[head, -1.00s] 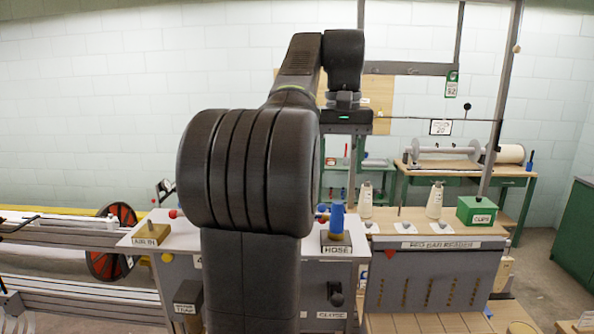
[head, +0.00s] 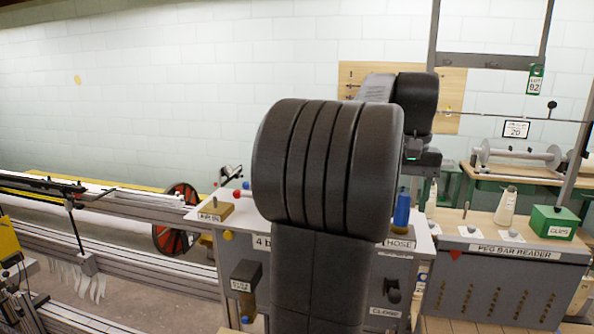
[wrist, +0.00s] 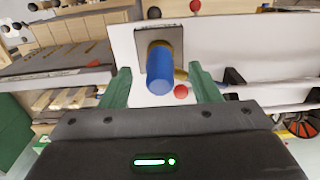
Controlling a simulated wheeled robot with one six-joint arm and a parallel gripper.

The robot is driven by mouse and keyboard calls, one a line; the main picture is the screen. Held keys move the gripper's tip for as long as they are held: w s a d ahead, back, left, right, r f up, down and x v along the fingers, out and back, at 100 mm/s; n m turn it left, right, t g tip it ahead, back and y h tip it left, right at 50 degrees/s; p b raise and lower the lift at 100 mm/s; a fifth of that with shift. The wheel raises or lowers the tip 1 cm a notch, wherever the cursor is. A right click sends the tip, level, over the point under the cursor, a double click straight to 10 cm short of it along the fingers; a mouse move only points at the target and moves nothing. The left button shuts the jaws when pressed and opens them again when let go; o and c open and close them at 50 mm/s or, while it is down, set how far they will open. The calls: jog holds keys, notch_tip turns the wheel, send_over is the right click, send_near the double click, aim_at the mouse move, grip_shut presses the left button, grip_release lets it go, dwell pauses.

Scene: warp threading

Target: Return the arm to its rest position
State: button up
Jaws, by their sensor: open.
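My gripper (wrist: 160,80) is open in the wrist view, its two green fingers spread apart. A blue hose handle (wrist: 160,70) shows between and beyond the fingers, and I cannot tell the gap to it. Nothing is seen held. In the head view the handle (head: 402,210) stands upright at the HOSE label, just right of my arm. The end of my arm is above and slightly right of it there, reaching forward with the elbow bent. The fingers are not clearly visible in the head view.
The peg bar reader (head: 505,285) stands right of the machine panel, with a thread cone (head: 506,206) and a green CLIPS box (head: 549,222) on top. A red wheel (head: 176,218) and long rails lie left. A metal frame rises at the right. Open wall lies behind.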

jog(key=shift+f, duration=0.9)
jog(key=shift+r, duration=0.3)
